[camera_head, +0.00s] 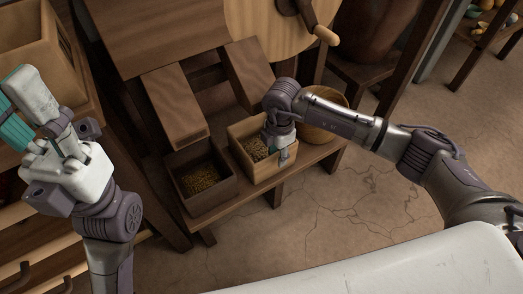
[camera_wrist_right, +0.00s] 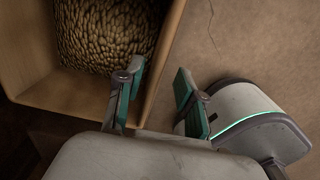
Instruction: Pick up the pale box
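The pale box (camera_head: 273,168) is a light wooden open-topped bin with grain in it, on a low wooden bench. It also shows in the right wrist view (camera_wrist_right: 37,88), with its grain (camera_wrist_right: 108,32). My right gripper (camera_head: 278,150) is at the box's right side. In the right wrist view my right gripper (camera_wrist_right: 160,102) is open astride the box wall, one finger inside and one outside. Gaps show between the fingers and the wall. My left gripper (camera_head: 14,108) is raised at the far left, away from the box; its finger gap is unclear.
A dark box (camera_head: 212,204) with grain stands just left of the pale box. A round wooden bowl (camera_head: 327,119) stands to the right. Wooden chutes (camera_head: 177,105) and a cranked mill (camera_head: 255,22) rise behind. Open floor (camera_head: 370,190) lies in front and right of the bench.

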